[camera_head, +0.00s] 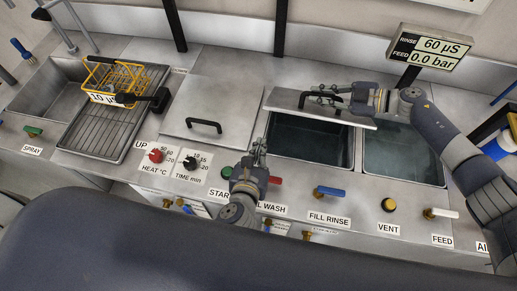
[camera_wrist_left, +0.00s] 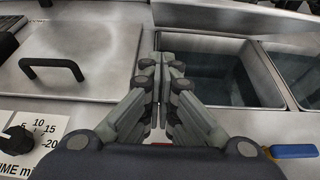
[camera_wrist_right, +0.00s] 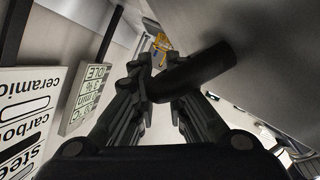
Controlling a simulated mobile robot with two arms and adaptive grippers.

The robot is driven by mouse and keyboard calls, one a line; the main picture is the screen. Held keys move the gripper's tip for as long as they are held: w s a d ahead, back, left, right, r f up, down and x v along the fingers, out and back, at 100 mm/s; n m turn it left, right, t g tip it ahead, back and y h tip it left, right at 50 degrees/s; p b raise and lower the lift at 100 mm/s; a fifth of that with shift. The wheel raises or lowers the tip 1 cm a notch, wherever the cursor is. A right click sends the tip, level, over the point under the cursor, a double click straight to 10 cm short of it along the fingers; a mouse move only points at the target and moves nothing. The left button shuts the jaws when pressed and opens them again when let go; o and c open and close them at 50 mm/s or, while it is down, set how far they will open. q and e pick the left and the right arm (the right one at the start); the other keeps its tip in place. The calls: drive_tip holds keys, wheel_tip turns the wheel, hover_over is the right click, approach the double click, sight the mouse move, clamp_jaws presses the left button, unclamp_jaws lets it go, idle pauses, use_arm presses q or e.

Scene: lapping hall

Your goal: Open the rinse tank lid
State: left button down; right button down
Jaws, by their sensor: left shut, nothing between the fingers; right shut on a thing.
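A flat steel lid (camera_head: 285,99) with a black handle is raised and tilted at the back of an open tank (camera_head: 310,142), whose dark inside shows. My left gripper (camera_head: 260,148) is shut and empty, just above the front left edge of the open tank. The tank also shows ahead of it in the left wrist view (camera_wrist_left: 215,75).
A closed lid (camera_head: 225,90) with a black handle lies to the left. A second open basin (camera_head: 400,158) is at the right. A yellow basket (camera_head: 120,75) stands on the left rack. Knobs and valves, including the blue fill rinse lever (camera_head: 331,191), line the front panel.

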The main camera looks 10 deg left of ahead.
use_arm(q)
drive_tip(key=w+r, duration=0.1)
drive_tip(key=w, duration=0.7)
drive_tip(key=shift+r, duration=0.15)
